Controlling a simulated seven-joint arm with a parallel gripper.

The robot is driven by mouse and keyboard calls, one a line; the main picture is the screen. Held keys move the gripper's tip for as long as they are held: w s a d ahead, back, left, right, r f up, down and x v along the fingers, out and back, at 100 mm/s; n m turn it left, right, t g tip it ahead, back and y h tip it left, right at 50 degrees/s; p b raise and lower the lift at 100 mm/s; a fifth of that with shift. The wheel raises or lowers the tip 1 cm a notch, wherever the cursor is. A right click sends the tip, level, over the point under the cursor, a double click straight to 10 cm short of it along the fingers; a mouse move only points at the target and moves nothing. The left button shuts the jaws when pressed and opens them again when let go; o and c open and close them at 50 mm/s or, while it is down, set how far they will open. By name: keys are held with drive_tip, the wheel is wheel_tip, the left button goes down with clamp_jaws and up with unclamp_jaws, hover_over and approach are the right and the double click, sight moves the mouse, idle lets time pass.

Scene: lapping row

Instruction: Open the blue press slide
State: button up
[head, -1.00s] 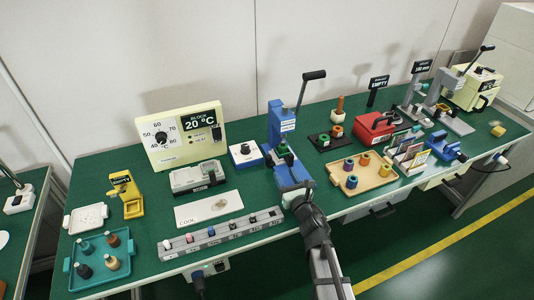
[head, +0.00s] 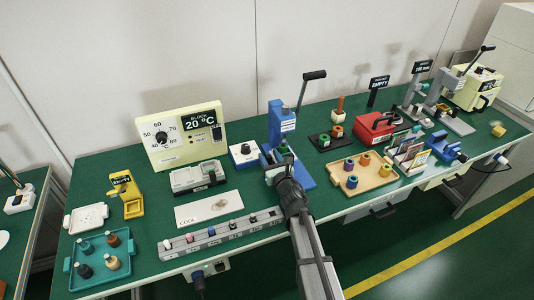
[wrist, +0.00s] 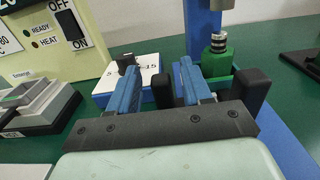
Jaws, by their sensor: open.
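The blue press (head: 275,122) stands mid-bench, with a black-knobbed lever raised to the right. Its blue base (head: 304,180) reaches toward the front edge. A green block (head: 284,150) with a dark and silver piece on it sits at the foot of the column. In the wrist view the green block (wrist: 219,80) is just right of my right finger, in front of the blue column (wrist: 203,35). My gripper (head: 273,174) is open and empty, its blue fingers (wrist: 157,82) at the left side of the press. My wrist hides part of the base; contact cannot be told.
A white-topped box with a black knob (wrist: 148,70) stands just beyond my fingers. A grey case (head: 198,177) and a white COOL plate (head: 208,208) lie left. A grey strip of small pegs (head: 220,233) runs along the front. A wooden tray (head: 377,183) stands right.

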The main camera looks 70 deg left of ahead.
drive_tip(key=shift+a, duration=1.4)
clamp_jaws()
